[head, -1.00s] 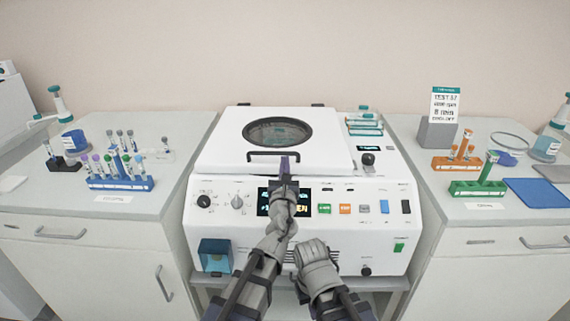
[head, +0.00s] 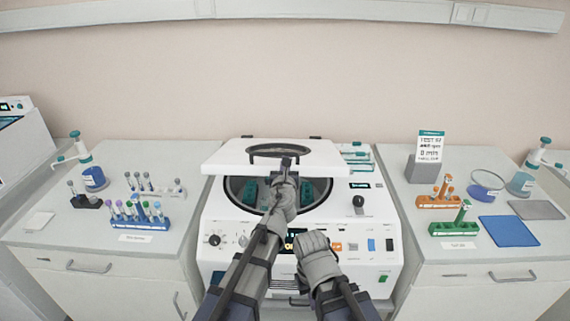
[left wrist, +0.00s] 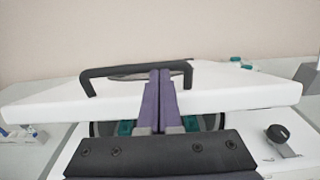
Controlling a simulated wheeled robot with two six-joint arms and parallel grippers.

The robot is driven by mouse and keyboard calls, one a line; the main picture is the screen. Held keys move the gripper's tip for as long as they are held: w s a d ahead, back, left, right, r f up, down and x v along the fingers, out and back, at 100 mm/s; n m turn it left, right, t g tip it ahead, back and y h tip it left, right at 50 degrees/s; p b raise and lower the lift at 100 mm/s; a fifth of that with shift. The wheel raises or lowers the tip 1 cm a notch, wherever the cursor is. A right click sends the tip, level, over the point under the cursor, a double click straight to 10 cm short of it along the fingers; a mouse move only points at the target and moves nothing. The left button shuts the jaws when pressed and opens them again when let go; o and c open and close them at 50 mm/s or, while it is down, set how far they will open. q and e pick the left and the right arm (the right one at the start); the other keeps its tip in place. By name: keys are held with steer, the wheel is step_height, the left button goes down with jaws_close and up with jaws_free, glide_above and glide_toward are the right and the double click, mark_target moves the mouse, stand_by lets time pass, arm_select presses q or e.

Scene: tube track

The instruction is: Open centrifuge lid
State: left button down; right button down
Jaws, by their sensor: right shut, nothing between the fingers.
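The white centrifuge lid (head: 325,158), with its oval window, is partly raised; its back edge is at the hinges. Below it the round chamber (head: 318,192) shows through the gap, with teal parts inside. The lid's black handle (head: 268,152) is at its front edge, and it also spans the left wrist view (left wrist: 115,68). My left gripper (head: 286,163) is at the handle, its purple fingers (left wrist: 160,72) close together on the bar. My right gripper (head: 312,242) is shut and empty, low before the centrifuge's front panel (head: 345,245); its fingertips are mostly hidden.
The right counter holds orange (head: 436,202) and green (head: 453,229) racks and a blue mat (head: 509,231). A black knob (head: 358,203) stands right of the chamber. The air above the lid is clear.

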arm_select(q)
steer(key=w+r+p, duration=2.3)
steer(key=r+p, duration=0.1)
steer(key=r, duration=0.1)
steer(key=shift+w+r, duration=0.2)
steer(key=shift+r, duration=0.1)
steer(key=shift+s, duration=0.15)
steer(key=s, duration=0.7)
steer(key=shift+s+r+p, duration=0.2)
steer(key=shift+s+p, duration=0.1)
steer(key=shift+s, duration=0.05)
